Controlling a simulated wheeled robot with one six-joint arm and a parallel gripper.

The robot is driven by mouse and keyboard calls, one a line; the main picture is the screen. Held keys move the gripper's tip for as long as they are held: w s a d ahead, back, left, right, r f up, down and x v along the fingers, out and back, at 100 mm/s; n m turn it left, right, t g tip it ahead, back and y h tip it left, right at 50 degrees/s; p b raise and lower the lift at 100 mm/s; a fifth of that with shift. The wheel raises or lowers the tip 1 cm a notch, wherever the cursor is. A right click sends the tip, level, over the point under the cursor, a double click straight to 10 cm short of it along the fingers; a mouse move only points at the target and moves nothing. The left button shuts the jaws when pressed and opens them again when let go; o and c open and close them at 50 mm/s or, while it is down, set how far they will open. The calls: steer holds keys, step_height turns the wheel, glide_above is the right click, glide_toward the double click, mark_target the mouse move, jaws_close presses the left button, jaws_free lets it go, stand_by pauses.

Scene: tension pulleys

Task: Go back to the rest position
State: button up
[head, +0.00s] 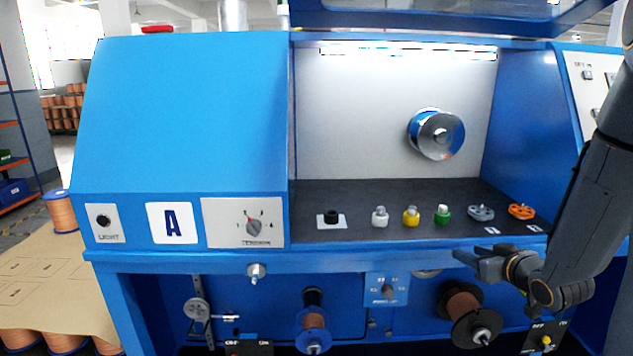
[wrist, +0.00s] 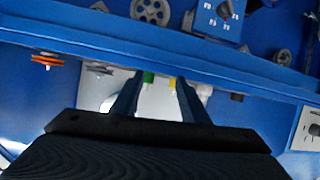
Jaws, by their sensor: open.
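My gripper (head: 472,260) is at the right in the head view, in front of the blue machine's front edge and below the shelf. Its fingers point left and hold nothing. In the wrist view my gripper (wrist: 158,80) shows two fingers spread apart with a gap between them. A grey pulley (head: 481,213) and an orange pulley (head: 521,211) lie on the dark shelf (head: 350,190). White (head: 380,217), yellow (head: 411,216) and green (head: 442,214) knobs stand left of them. The wrist view shows the orange pulley (wrist: 47,60) at left.
The blue machine (head: 190,110) fills most of the head view, with a metal roller (head: 437,134) on its back wall. A black knob (head: 331,217) stands on the shelf. Spools (head: 463,307) stick out below the front edge, close under my gripper.

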steer(key=s+a+m+g, duration=0.1)
steer(key=s+a+g, duration=0.5)
steer(key=s+a, duration=0.4)
steer(key=s+a+f+m+g+h, duration=0.1)
steer(key=s+a+g, duration=0.6)
steer(key=s, duration=0.9)
steer(key=a, duration=0.3)
steer(key=shift+s+f, duration=0.15)
steer(key=shift+s, duration=0.2)
